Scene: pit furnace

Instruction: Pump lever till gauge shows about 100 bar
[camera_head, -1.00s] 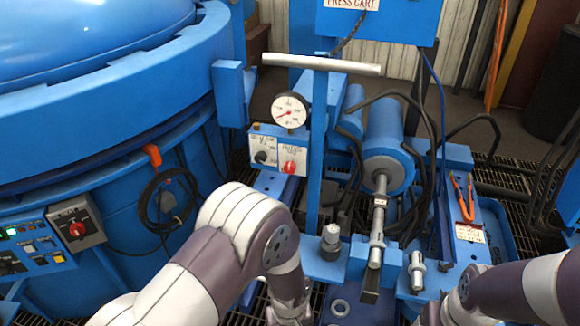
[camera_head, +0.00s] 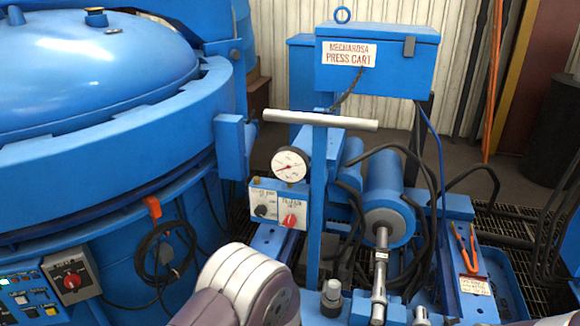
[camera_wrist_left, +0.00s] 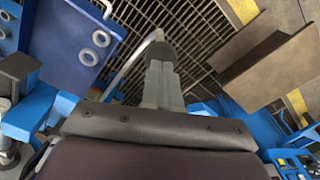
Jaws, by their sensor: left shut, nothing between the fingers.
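The round white pressure gauge (camera_head: 290,164) stands above a small control panel on the press cart. Its red needle points to the lower left, but its numbers are too small to read. My left gripper (camera_wrist_left: 160,82) shows in the wrist view with its grey fingers together and empty. A dark cylindrical piece (camera_wrist_left: 152,60) lies at or just beyond the fingertips, beside a thin grey rod (camera_wrist_left: 128,67); I cannot tell whether these are the pump lever or touch the fingers. In the head view only my left arm shows, at the bottom. My right gripper is out of view.
A blue post with a grey crossbar (camera_head: 318,120) stands beside the gauge. The panel has a red knob (camera_head: 290,220). A blue cylinder (camera_head: 388,205) with a steel rod and black hoses lies right of it. Orange-handled pliers (camera_head: 466,248) lie at right. The furnace (camera_head: 95,95) fills the left.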

